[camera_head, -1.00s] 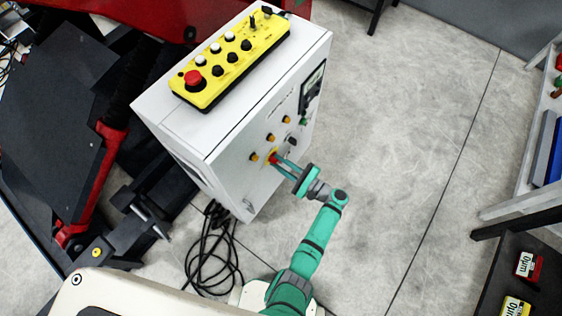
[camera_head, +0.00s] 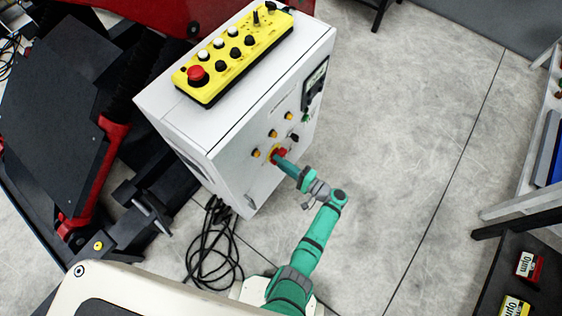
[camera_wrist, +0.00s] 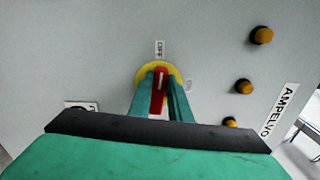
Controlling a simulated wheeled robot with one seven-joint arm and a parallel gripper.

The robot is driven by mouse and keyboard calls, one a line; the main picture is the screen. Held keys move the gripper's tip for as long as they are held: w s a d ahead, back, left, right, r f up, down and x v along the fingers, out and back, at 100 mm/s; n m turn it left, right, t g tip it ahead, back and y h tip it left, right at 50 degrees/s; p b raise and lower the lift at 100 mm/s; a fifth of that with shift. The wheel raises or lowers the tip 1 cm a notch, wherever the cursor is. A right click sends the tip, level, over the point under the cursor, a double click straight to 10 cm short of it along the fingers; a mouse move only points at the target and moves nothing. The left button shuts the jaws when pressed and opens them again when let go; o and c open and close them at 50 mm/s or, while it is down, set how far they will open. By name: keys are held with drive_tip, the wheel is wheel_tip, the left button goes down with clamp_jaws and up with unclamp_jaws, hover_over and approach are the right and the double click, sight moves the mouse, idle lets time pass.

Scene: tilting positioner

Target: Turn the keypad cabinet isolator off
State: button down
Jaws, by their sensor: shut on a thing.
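The isolator is a red handle (camera_wrist: 159,94) on a yellow round plate (camera_wrist: 145,74), on the front of the white keypad cabinet (camera_head: 232,165). My gripper (camera_wrist: 160,84) is shut on the red handle, one teal finger on each side of it. In the wrist view the handle points up toward a small label reading OFF (camera_wrist: 159,47).
Several orange-yellow buttons (camera_wrist: 262,35) sit close to the isolator. A yellow control box (camera_head: 235,60) with a red knob lies on the cabinet top. Black cables (camera_head: 212,250) lie on the floor by the cabinet. Floor to the right (camera_head: 410,130) is clear.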

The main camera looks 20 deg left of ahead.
drive_tip(key=shift+f+n, duration=0.1)
drive_tip(key=shift+n, duration=0.4)
drive_tip(key=shift+a, duration=0.15)
drive_tip(key=c, duration=1.6)
unclamp_jaws()
drive_tip(key=shift+c, duration=0.2)
drive_tip(key=v, duration=1.1)
